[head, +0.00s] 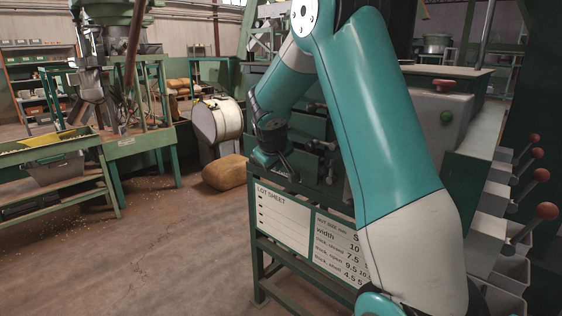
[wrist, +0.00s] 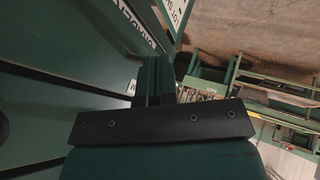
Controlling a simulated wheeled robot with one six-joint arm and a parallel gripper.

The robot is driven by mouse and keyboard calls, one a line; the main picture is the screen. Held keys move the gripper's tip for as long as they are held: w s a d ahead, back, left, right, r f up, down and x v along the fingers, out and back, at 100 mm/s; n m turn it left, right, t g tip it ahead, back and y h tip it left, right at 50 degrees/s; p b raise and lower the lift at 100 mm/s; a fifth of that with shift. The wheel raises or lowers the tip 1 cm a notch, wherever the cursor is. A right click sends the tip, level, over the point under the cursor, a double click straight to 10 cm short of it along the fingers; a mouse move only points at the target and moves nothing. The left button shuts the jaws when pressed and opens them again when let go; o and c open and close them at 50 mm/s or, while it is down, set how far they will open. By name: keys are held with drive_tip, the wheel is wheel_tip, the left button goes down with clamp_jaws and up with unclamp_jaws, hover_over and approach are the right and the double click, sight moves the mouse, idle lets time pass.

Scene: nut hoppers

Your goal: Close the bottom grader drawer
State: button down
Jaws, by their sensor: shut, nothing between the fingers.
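My gripper (head: 287,170) is at the far end of my teal and white arm, low beside the green front of the grader (head: 312,125). Dark handles show on that front just right of the gripper. My arm hides much of the front, and I cannot tell which drawer is the bottom one or how far it stands out. In the wrist view my gripper (wrist: 153,78) has its fingers together with nothing between them. A dark green panel (wrist: 60,100) with white lettering fills the left side there. I cannot tell whether the fingertips touch it.
A board with a lot sheet (head: 284,218) and a size table stands on a green frame in front of the gripper. Levers with red-brown knobs (head: 546,210) and bins are at right. A sack (head: 226,172) lies on the floor. Open floor is at left.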

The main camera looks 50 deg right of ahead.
drive_tip(key=v, duration=0.9)
drive_tip(key=shift+p, duration=0.4)
drive_tip(key=c, duration=1.7)
unclamp_jaws()
drive_tip(key=shift+s+a+r, duration=0.1)
drive_tip(key=shift+a+r, duration=0.1)
drive_tip(key=shift+a, duration=0.15)
drive_tip(key=shift+c, duration=0.2)
drive_tip(key=o, duration=0.3)
drive_tip(key=shift+a+f+b, duration=0.1)
drive_tip(key=shift+a+b, duration=0.05)
drive_tip(key=shift+b, duration=0.15)
drive_tip(key=shift+o, duration=1.1)
drive_tip(key=w+a+f+n+h+b, duration=0.2)
drive_tip(key=f+b, duration=0.4)
drive_tip(key=b, duration=0.4)
drive_tip(key=w+a+h, duration=0.1)
drive_tip(key=w+h, duration=0.1)
drive_tip(key=shift+f+n+t+h+b, duration=0.3)
drive_tip(key=shift+f+n+t+h, duration=0.1)
drive_tip(key=a+n+t+h+b, duration=0.1)
drive_tip(key=a+n+h+b, duration=0.1)
drive_tip(key=a+h+b, duration=0.25)
drive_tip(key=w+b+x, duration=0.1)
drive_tip(key=b+x, duration=0.2)
drive_tip(key=x, duration=1.3)
drive_tip(key=shift+w+f, duration=0.25)
drive_tip(key=shift+f, duration=0.05)
drive_tip(key=shift+d+y, duration=0.1)
drive_tip(key=shift+y, duration=0.15)
